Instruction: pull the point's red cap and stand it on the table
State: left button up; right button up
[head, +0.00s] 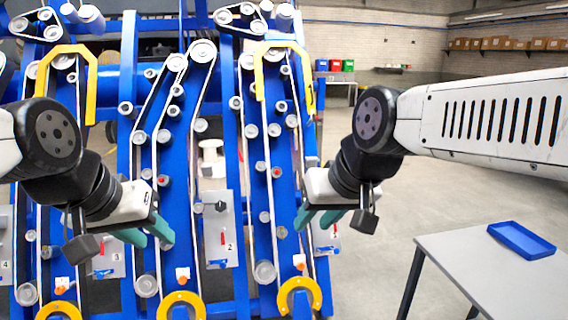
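Small red caps sit on the blue row arms of the chassis: one red cap (276,172) on the right row and another red cap (163,180) on the middle row. Which one the task means I cannot tell. My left gripper (148,235) has teal fingers that stand apart with nothing seen between them; it is below and left of the middle row's cap. My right gripper (319,218) also has its teal fingers apart and looks empty; it is below and right of the right row's cap. The grey table (480,265) stands at the lower right.
A blue tray (521,240) lies on the table, with bare tabletop left and in front of it. A numbered plate (220,230) carries a small red lever. Yellow guards (300,290) and belts crowd the chassis. Open floor lies between chassis and table.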

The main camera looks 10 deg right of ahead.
aim_at(519, 296)
jog(key=i+l, duration=0.4)
jog(key=l, duration=0.15)
jog(key=i+l, duration=0.4)
jog(key=i+l+z, duration=0.5)
jog(key=i+l, duration=0.2)
